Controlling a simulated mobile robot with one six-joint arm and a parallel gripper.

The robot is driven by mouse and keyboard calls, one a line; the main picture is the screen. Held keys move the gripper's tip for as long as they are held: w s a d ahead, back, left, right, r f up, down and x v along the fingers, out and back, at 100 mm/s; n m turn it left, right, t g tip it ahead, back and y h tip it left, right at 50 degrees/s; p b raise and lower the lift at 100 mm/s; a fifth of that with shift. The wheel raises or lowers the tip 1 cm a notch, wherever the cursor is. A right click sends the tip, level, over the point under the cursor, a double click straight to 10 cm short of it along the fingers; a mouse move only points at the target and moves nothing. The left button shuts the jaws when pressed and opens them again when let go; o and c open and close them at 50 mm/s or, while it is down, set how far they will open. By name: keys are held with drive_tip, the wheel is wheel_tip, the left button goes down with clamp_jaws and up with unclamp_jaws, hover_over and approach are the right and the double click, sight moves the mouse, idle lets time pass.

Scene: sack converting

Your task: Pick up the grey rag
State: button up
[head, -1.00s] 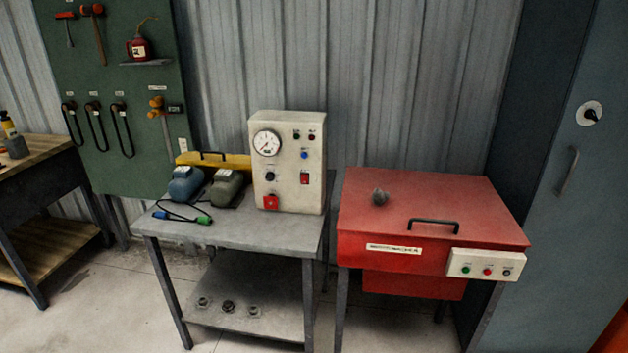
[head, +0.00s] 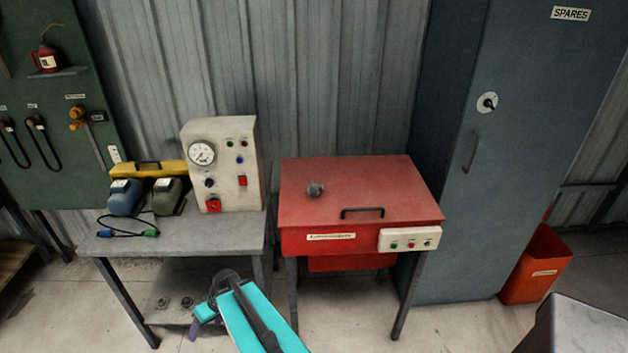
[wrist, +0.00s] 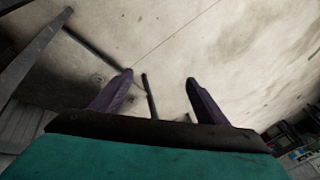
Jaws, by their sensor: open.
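The grey rag (head: 315,189) is a small dark crumpled lump on the lid of the red box-like machine (head: 360,180), behind its black handle. My gripper (head: 200,318) is low in the head view, in front of the grey bench and below the red machine's lid, well apart from the rag. In the wrist view my gripper (wrist: 160,80) shows two purple fingers spread apart with nothing between them. That view faces the concrete floor and some table legs; the rag is not in it.
The grey bench (head: 220,236) with a gauge box (head: 225,165) and two motor-like units stands left of the red machine. A tall blue-grey cabinet (head: 510,130) stands close on its right. A red bin (head: 537,265) is beyond. The floor before the machine is clear.

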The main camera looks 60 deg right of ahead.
drive_tip(key=w+d+r+m+t+h+p, duration=0.1)
drive_tip(key=w+d+r+t+h+p, duration=0.15)
drive_tip(key=d+r, duration=0.85)
drive_tip(key=w+d+r+m+t+h+p, duration=0.1)
drive_tip(key=d+r+t+p, duration=0.25)
drive_tip(key=d+r, duration=0.7)
drive_tip(key=s+d+r+h, duration=0.1)
drive_tip(key=s+d, duration=0.1)
drive_tip(key=d, duration=0.3)
drive_tip(key=s+d+r+m+h, duration=0.1)
drive_tip(key=s+d+r, duration=0.1)
drive_tip(key=d, duration=0.3)
drive_tip(key=s+d+r+m+t+h, duration=0.1)
drive_tip(key=s+d+h, duration=0.1)
drive_tip(key=s+d, duration=0.2)
drive_tip(key=shift+d+r+p, duration=0.3)
drive_tip(key=shift+d+p, duration=0.05)
drive_tip(key=shift+d, duration=0.1)
drive_tip(key=s+d+r+h, duration=0.1)
drive_tip(key=s+d, duration=0.2)
drive_tip(key=s+d+r+m+h, duration=0.1)
drive_tip(key=s+d+h, duration=0.1)
drive_tip(key=s+d, duration=0.2)
drive_tip(key=s+d+r+m+h, duration=0.1)
drive_tip(key=s+d, duration=0.2)
drive_tip(key=s, duration=0.1)
drive_tip(key=shift+d+r+g+h, duration=0.15)
drive_tip(key=shift+d+g+h, duration=0.1)
drive_tip(key=shift+d+g, duration=0.15)
